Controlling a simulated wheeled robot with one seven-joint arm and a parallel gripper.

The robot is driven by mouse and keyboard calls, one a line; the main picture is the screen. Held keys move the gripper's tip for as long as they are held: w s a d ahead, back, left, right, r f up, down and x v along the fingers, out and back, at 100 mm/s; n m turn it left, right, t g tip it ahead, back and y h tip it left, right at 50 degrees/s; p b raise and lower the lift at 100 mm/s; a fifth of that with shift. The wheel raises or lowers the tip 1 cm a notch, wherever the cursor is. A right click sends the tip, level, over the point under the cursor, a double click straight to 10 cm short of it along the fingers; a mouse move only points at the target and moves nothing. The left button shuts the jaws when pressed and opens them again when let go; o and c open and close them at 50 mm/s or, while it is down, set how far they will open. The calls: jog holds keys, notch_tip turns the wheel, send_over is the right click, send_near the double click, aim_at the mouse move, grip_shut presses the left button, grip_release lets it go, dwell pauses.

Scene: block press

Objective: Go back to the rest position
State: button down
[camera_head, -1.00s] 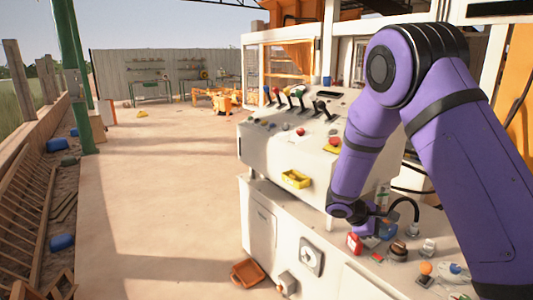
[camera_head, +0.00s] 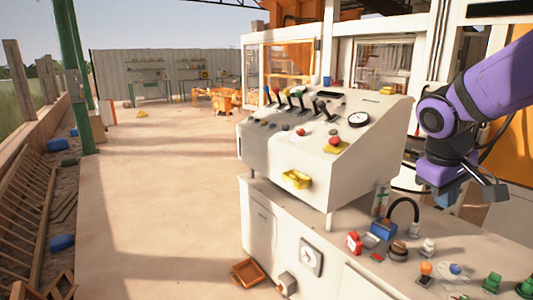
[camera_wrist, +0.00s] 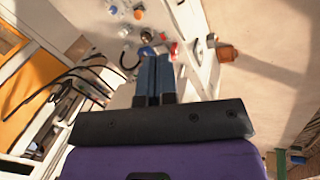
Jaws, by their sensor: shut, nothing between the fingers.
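My gripper (camera_head: 448,192) hangs from my purple arm at the right of the head view, in the air above the counter and right of the control console (camera_head: 340,185). In the wrist view my gripper (camera_wrist: 154,62) shows its two blue-grey fingers side by side, closed together with nothing between them. The fingers touch nothing that I can see. The console stands upright with several levers (camera_head: 297,98), a round gauge (camera_head: 358,119) and a red button on yellow (camera_head: 335,143).
The counter (camera_head: 455,240) below holds a blue block-like part (camera_head: 383,229), a red part (camera_head: 354,242), an orange button (camera_head: 426,268) and green parts (camera_head: 492,282). An orange bin (camera_head: 248,272) is on the floor. Open floor (camera_head: 165,190) lies to the left.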

jog(key=s+a+r+m+t+y, duration=0.1)
jog(key=s+a+r, duration=0.1)
jog(key=s, duration=0.5)
jog(key=s+a+r+m+t+y, duration=0.1)
jog(key=s+r+m+t+y, duration=0.1)
jog(key=s, duration=0.5)
jog(key=shift+s+a+r+t+y, duration=0.3)
jog(key=shift+s+a+r, duration=0.1)
jog(key=shift+r, duration=0.4)
